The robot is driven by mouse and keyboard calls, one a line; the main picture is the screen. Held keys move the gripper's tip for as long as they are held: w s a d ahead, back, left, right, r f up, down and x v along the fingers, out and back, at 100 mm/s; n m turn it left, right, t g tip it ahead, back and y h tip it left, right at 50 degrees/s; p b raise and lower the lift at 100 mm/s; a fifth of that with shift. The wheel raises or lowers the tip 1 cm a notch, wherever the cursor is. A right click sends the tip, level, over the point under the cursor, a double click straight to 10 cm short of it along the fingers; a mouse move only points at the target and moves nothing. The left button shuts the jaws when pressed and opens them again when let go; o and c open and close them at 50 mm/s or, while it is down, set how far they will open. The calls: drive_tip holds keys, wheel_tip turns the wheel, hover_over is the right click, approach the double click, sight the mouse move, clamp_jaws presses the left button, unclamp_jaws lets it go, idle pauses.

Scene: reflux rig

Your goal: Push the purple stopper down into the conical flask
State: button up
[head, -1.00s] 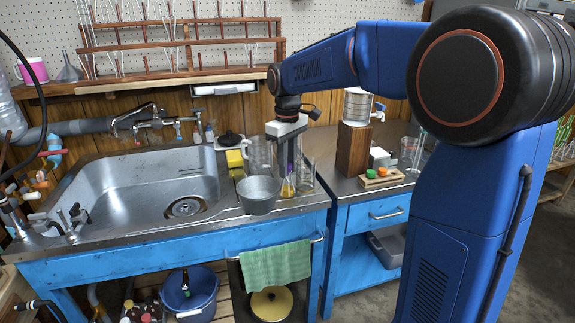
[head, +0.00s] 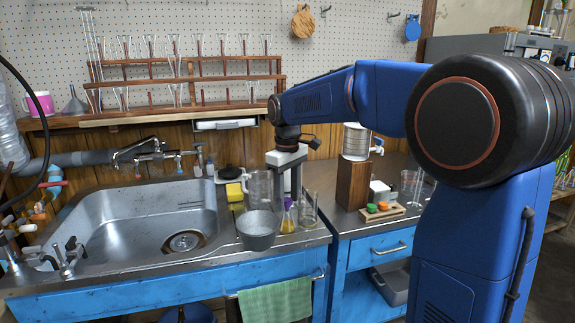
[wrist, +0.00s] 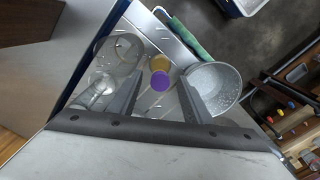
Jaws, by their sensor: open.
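The conical flask (head: 288,223) holds yellow liquid and stands upright on the counter beside the sink. The purple stopper (head: 288,204) is at its top; how deep it sits I cannot tell. My gripper (head: 288,196) is open and points down just above the stopper. In the wrist view, the stopper (wrist: 161,81) shows as a purple disc between the open fingers (wrist: 160,77), apart from both. The flask's yellow body (wrist: 159,62) shows partly behind it.
A grey metal pot (head: 258,232) stands close left of the flask. A glass beaker (head: 308,210) stands close right, and a glass jug (head: 259,188) behind. A wooden block (head: 352,184) stands farther right. The sink (head: 150,225) lies left.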

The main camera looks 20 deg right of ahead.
sight(287, 200)
wheel_tip(287, 200, up, 15)
drive_tip(key=s+d+f+m+t, duration=0.1)
drive_tip(key=s+d+f+m, duration=0.15)
drive_tip(key=s, duration=0.55)
drive_tip(key=s+d+f+m+t, duration=0.15)
drive_tip(key=s+f, duration=0.25)
drive_tip(key=s, duration=0.5)
drive_tip(key=s+d+f+m+t, duration=0.2)
drive_tip(key=s+d+f, duration=0.1)
drive_tip(key=s+f, duration=1.3)
drive_tip(key=shift+s+f+m, duration=0.15)
drive_tip(key=shift+f+m, duration=0.2)
drive_tip(key=shift+m, duration=0.05)
